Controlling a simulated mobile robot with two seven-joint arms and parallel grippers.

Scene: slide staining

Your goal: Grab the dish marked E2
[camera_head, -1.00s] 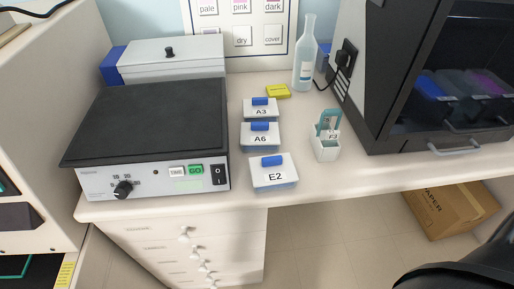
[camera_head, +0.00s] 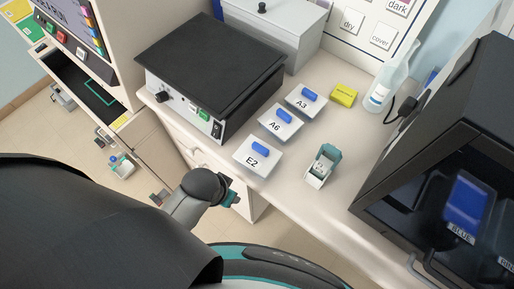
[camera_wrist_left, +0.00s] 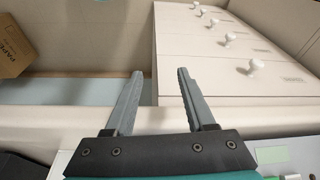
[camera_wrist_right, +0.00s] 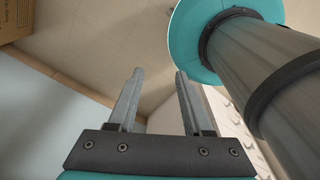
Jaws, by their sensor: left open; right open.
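The dish marked E2 (camera_head: 246,161) stands on the counter near its front edge, with a white labelled lid and a blue handle. The similar dishes A6 (camera_head: 274,127) and A3 (camera_head: 299,103) stand behind it in a row. My left gripper (camera_wrist_left: 160,85) is open and empty in the left wrist view, with the counter's front edge and drawers beyond its fingers. My right gripper (camera_wrist_right: 157,85) is open and empty in the right wrist view. Neither wrist view shows the E2 dish. In the head view I cannot make out either gripper's fingertips.
A black-topped device (camera_head: 208,55) stands left of the dishes. A small slide holder (camera_head: 321,168) stands to their right, with a yellow block (camera_head: 344,94) and a bottle (camera_head: 383,88) behind. A black cabinet (camera_head: 450,150) fills the right. Bare counter lies around E2.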

